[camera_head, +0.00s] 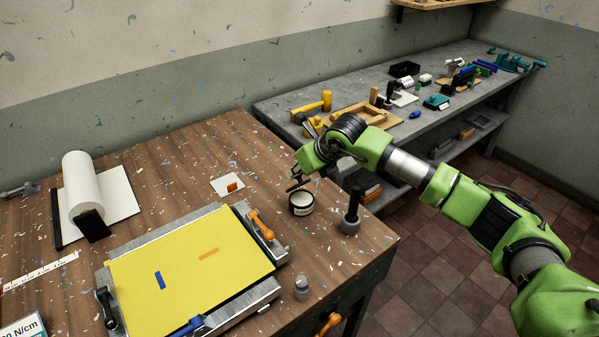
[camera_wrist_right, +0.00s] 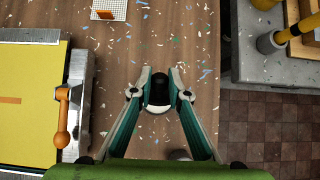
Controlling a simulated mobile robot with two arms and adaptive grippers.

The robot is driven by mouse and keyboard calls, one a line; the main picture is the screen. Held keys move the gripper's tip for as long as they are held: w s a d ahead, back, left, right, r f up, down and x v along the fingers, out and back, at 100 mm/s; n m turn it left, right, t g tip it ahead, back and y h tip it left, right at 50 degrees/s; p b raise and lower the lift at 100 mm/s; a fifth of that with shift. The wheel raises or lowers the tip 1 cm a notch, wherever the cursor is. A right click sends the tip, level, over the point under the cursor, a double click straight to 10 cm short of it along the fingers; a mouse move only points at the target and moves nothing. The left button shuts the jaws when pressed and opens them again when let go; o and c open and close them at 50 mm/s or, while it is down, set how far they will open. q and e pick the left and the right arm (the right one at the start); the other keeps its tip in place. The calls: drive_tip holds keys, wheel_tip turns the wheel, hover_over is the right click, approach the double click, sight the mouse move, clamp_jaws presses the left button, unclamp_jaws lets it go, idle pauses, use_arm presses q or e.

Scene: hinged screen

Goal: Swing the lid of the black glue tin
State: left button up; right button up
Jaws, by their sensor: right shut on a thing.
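The small black glue tin (camera_head: 301,207) with a pale label stands upright on the wooden bench near its right edge. Its top looks pale, as if uncovered. My right gripper (camera_head: 297,184) is just above and behind the tin, shut on its black lid. In the right wrist view my right gripper (camera_wrist_right: 160,88) has its two fingers on either side of the dark lid (camera_wrist_right: 158,92), with a pale part of the tin showing below. The fingers hide part of the lid, and its exact angle is hard to tell. My left gripper is out of view.
A yellow hinged screen (camera_head: 180,265) in a metal frame with an orange-handled clamp (camera_head: 262,225) lies left of the tin. A dark-handled tool in a grey holder (camera_head: 350,222) stands close at right. Bare bench lies behind.

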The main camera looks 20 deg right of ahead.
drive_tip(key=shift+w+a+b, duration=0.2)
drive_tip(key=shift+w+b, duration=0.15)
drive_tip(key=shift+w, duration=0.15)
drive_tip(key=shift+w+a, duration=0.15)
drive_tip(key=shift+w, duration=0.4)
drive_tip(key=shift+w+a+b, duration=0.2)
drive_tip(key=shift+w+b, duration=0.25)
drive_tip(key=shift+w, duration=0.05)
drive_tip(key=shift+w+a+b, duration=0.2)
drive_tip(key=shift+w+b, duration=0.2)
drive_tip(key=shift+w, duration=0.05)
